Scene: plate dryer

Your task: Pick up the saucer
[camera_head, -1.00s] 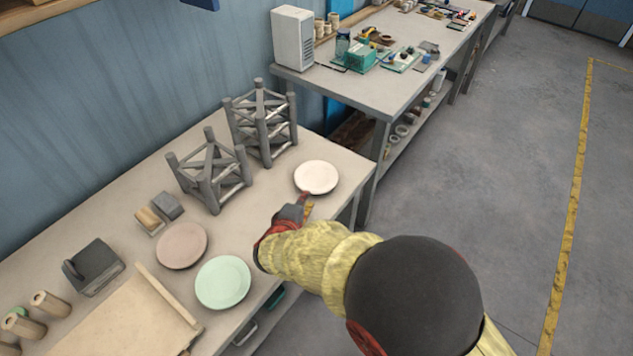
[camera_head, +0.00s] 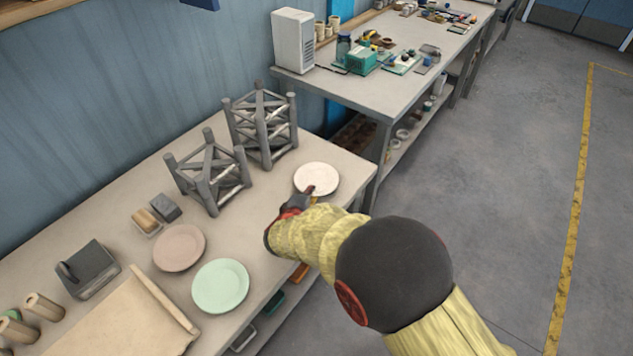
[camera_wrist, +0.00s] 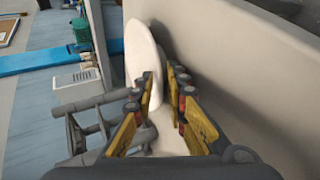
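The saucer, a small round white plate (camera_head: 321,173), lies flat at the right end of the near table in the head view. In the wrist view the white saucer (camera_wrist: 141,48) shows edge-tilted, with its near rim reaching in between the fingers. My gripper (camera_head: 311,191) is at the saucer's near rim in the head view, with a fingertip overlapping it. In the wrist view my gripper (camera_wrist: 164,77) is open, with a gap between the fingertips. Whether a finger touches the rim, I cannot tell.
Two grey rod racks (camera_head: 262,125) stand on the table behind and left of the saucer. A pinkish-brown plate (camera_head: 179,248) and a mint-green plate (camera_head: 220,286) lie to the left. A board (camera_head: 120,315) is at the front left. A second table (camera_head: 385,95) stands beyond.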

